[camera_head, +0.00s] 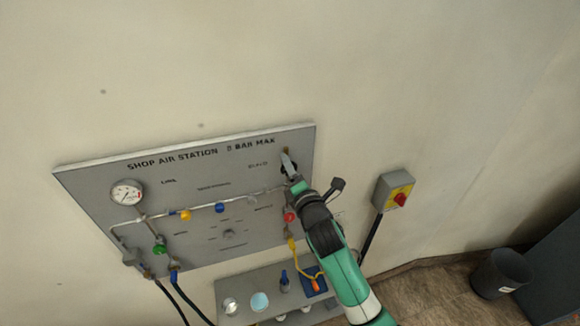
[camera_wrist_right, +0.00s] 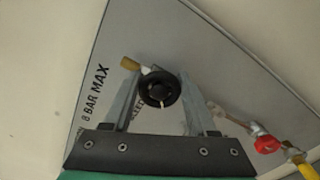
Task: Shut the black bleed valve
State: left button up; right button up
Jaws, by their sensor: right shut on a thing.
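The black bleed valve (camera_wrist_right: 158,90) is a round black knob with a white mark on its face, at the upper right of the grey panel. In the wrist view it sits between the two fingers of my right gripper (camera_wrist_right: 160,82), which is shut on it. A brass fitting (camera_wrist_right: 130,63) shows just beside the knob. In the head view my right gripper (camera_head: 289,164) reaches the panel's upper right corner and mostly hides the knob. My left gripper is not in view.
The grey panel (camera_head: 85,185) carries a gauge (camera_head: 127,193) and blue (camera_head: 220,208), yellow (camera_head: 185,215), green (camera_head: 159,248) and red (camera_head: 289,216) knobs. A shelf (camera_head: 240,290) with small items is below.

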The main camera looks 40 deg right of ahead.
jog(key=m, duration=0.3)
jog(key=shift+f+b, duration=0.1)
jog(key=shift+b, duration=0.2)
jog(key=m+b, duration=0.1)
jog(key=m, duration=0.2)
jog(key=shift+f+m, duration=0.1)
jog(key=shift+m, duration=0.2)
jog(key=m+b, duration=0.2)
jog(key=m, duration=0.4)
jog(key=shift+f+b, duration=0.15)
jog(key=shift+b, duration=0.25)
jog(key=m+b, duration=0.1)
jog(key=m, duration=0.3)
jog(key=shift+a+b, duration=0.1)
jog(key=shift+b, duration=0.25)
jog(key=m+b, duration=0.1)
jog(key=m, duration=0.2)
jog(key=shift+m+b, duration=0.3)
jog(key=m+b, duration=0.1)
jog(key=m, duration=0.2)
jog(key=shift+w+a, duration=0.1)
jog(key=shift+a, duration=0.05)
jog(key=shift+m+b, duration=0.7)
jog(key=shift+m, duration=0.8)
